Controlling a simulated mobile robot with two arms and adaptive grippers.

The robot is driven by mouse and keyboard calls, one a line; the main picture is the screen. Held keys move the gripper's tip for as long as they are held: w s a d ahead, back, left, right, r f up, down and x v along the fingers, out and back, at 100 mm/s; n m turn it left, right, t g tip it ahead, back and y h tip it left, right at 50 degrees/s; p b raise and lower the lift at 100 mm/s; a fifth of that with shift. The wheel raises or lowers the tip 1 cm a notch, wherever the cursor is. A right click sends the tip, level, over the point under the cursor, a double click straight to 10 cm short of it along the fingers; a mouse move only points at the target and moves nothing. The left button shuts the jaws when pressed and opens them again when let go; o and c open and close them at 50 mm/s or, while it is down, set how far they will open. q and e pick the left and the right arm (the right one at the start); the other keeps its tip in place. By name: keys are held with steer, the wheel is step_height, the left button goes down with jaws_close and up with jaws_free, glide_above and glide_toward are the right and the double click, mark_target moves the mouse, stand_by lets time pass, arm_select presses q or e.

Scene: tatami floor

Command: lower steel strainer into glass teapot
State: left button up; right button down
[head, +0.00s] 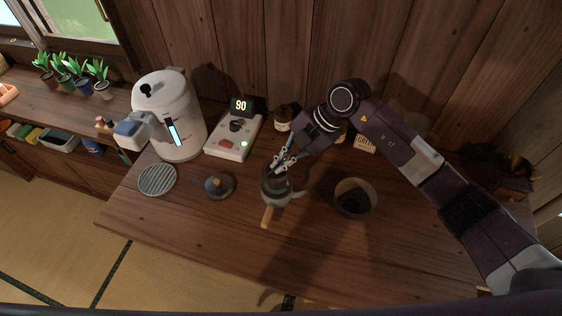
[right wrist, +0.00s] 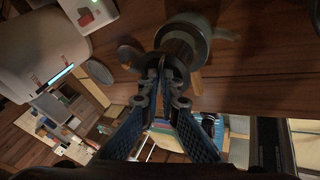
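The glass teapot (head: 270,194) stands on the wooden counter, its wooden handle (head: 267,216) pointing to the front and its spout to the right. It also shows in the right wrist view (right wrist: 206,29). My right gripper (head: 281,163) reaches down over the teapot's mouth. In the right wrist view its fingertips (right wrist: 161,68) are close together on the rim of the dark round steel strainer (right wrist: 179,47), which lines up with the teapot's opening. How deep the strainer sits is hard to tell. The teapot's lid (head: 219,186) lies to the left. My left gripper is not in view.
A round grey grille (head: 157,179) lies in front of the boiler. A bowl (head: 355,198) with dark contents stands right of the teapot. The front counter is clear.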

mark_target(281, 174)
steer(key=shift+f+b, duration=1.1)
steer(key=shift+f, duration=1.3)
stand_by(0.8)
steer(key=shift+f, duration=0.6)
stand_by(0.9)
steer(key=c, duration=2.1)
jaws_free()
steer(key=v, duration=1.2)
steer(key=shift+s+a, duration=0.1)
